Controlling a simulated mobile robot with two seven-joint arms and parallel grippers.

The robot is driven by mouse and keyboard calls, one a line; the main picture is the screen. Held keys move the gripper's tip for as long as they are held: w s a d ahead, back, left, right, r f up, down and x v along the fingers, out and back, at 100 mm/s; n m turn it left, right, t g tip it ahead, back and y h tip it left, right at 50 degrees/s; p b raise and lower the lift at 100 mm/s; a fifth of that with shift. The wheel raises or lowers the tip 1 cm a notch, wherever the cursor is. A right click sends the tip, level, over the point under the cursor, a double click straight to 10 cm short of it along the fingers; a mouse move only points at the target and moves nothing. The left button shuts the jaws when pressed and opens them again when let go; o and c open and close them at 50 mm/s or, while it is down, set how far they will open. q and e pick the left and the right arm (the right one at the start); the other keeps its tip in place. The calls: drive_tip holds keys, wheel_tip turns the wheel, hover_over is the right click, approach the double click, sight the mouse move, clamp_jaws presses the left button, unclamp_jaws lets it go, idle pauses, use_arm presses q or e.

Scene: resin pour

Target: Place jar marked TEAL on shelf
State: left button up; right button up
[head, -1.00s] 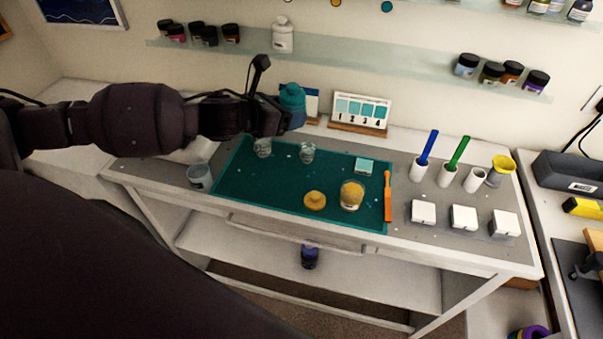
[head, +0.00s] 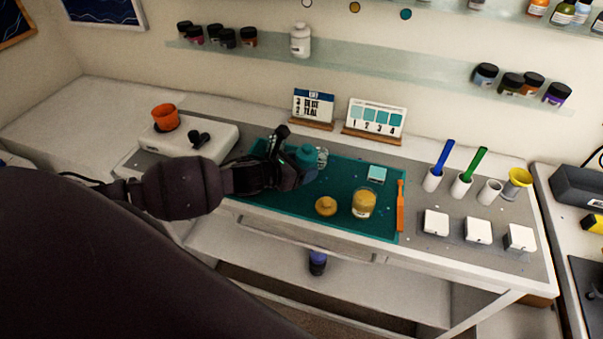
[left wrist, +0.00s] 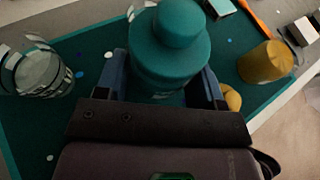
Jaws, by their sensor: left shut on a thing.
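My left gripper (head: 290,168) is shut on a teal jar (head: 306,158) with a rounded cap, over the back left part of the green mat (head: 285,211). In the left wrist view the teal jar (left wrist: 170,45) stands between the two fingers (left wrist: 168,85). Its label is mostly hidden. Whether its base touches the mat, I cannot tell. The shelf (head: 380,68) is a pale ledge on the back wall, with a white bottle (head: 300,40) and dark-lidded jars at both ends and a wide empty stretch between. My right gripper is not in view.
A clear cup (left wrist: 42,72) is left of the jar in the wrist view. A yellow-filled cup (head: 363,203) and a yellow lump (head: 326,206) are on the mat. Two cards, one a swatch card (head: 376,117), stand behind. An orange stick (head: 400,206) lies at the mat's right edge.

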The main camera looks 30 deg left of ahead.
use_arm(q)
drive_tip(key=shift+f, duration=1.3)
drive_tip(key=shift+f, duration=0.15)
drive_tip(key=o, duration=1.1)
